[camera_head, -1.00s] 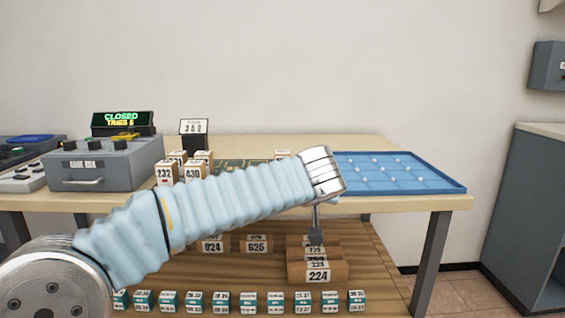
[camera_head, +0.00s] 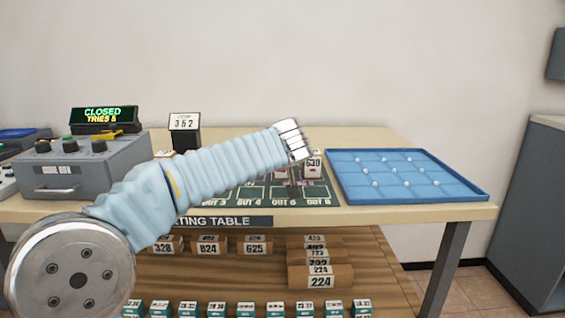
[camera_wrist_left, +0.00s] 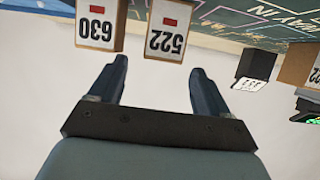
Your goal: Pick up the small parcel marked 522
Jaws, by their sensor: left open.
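The small parcel marked 522 (camera_wrist_left: 168,32) shows in the left wrist view, upside down, with a white label and red mark. It lies ahead of my left gripper (camera_wrist_left: 157,74), whose fingers are open and empty. The parcel is roughly in line with the gap, slightly toward the right finger, and apart from both tips. In the head view my left gripper (camera_head: 296,188) points down over the green mat, and I cannot make out the 522 parcel there behind the arm. My right gripper is not in view.
A parcel marked 630 (camera_wrist_left: 100,22) stands close beside the 522 parcel; it also shows in the head view (camera_head: 313,166). A blue tray (camera_head: 470,192) lies to the right on the table. A grey control box (camera_head: 90,172) is at left. Tan parcels (camera_head: 320,277) sit on the lower shelf.

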